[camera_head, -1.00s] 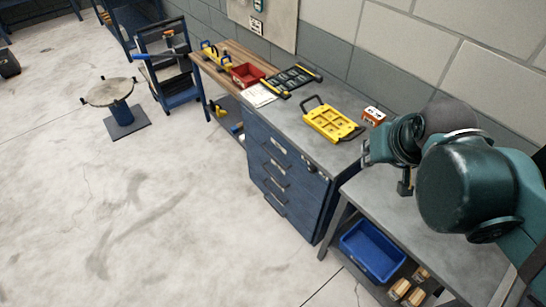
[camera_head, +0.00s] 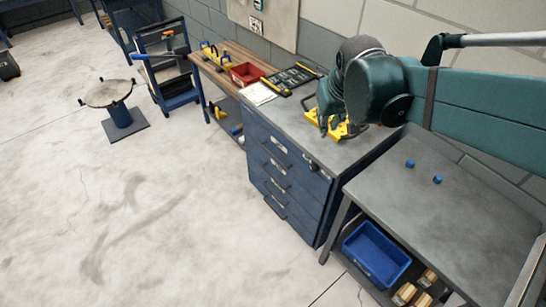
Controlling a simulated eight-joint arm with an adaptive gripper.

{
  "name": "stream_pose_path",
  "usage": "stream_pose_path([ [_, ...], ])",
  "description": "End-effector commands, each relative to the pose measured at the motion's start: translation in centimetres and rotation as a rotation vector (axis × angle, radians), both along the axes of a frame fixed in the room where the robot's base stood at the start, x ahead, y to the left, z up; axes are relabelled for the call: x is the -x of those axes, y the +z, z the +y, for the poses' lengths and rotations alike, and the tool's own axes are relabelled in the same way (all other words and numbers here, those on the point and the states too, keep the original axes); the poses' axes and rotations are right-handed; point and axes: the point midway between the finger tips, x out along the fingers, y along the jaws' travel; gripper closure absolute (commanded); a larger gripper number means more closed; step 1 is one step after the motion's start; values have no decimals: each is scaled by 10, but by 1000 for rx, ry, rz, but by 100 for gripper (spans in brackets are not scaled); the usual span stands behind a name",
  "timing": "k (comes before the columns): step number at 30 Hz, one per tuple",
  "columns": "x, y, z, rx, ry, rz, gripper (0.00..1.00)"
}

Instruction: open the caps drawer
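A blue drawer cabinet (camera_head: 325,205) with a grey top stands in the middle of the view. Its front has several drawers, one above another, with dark bar handles, and all look shut. The top drawer (camera_head: 272,143) and the lower drawer fronts (camera_head: 274,187) carry small labels, too small to read, so I cannot tell which is the caps drawer. My gripper (camera_head: 325,128) points down over the cabinet top near its front edge, in front of a yellow tray (camera_head: 343,132). Its fingers are small and dark, and my arm hides part of the tray.
A grey bench (camera_head: 440,225) on the right bears two small blue pieces (camera_head: 437,180). A blue bin (camera_head: 376,253) sits on its lower shelf. A red tray (camera_head: 247,73) and a black rack (camera_head: 290,78) lie left of my arm. The floor before the drawers is clear.

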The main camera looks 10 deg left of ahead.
Motion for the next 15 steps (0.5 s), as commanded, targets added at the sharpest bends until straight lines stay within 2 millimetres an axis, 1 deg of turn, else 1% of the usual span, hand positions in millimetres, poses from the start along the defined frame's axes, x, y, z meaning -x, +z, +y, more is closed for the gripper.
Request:
stream_pose_path([
  [1, -8, -8, 9, 4, 12, 6, 86],
  [3, -17, -16, 19, 10, 26, 14, 86],
  [8, -38, -34, 42, 25, 57, 34, 86],
  [15, -66, -67, 80, 49, 103, 62, 86],
])
